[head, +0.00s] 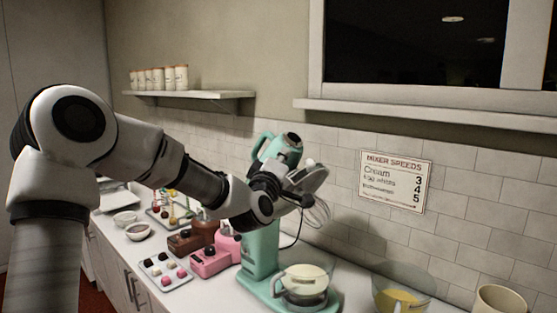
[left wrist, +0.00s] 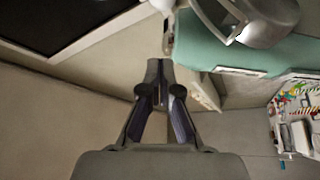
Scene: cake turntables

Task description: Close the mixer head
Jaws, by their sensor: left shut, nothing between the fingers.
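The teal stand mixer (head: 262,252) stands on the counter. Its head (head: 284,149) is tilted up, and the wire whisk (head: 318,214) hangs out to the right, clear of the bowl. A glass bowl (head: 301,291) with pale contents sits on the mixer base. My left arm reaches across to the mixer head, and its wrist hides part of the head and neck. In the left wrist view my left gripper (left wrist: 158,70) is shut and empty. The teal head (left wrist: 245,54) lies to the right of the fingertips there; I cannot tell whether they touch. My right gripper is not in view.
A pink mixer (head: 214,258) and a brown one (head: 185,243) stand left of the teal mixer. A tray of sweets (head: 165,272) lies in front. A bowl with yellow contents (head: 398,295) and a cream mug (head: 500,300) are at right. The tiled wall is close behind.

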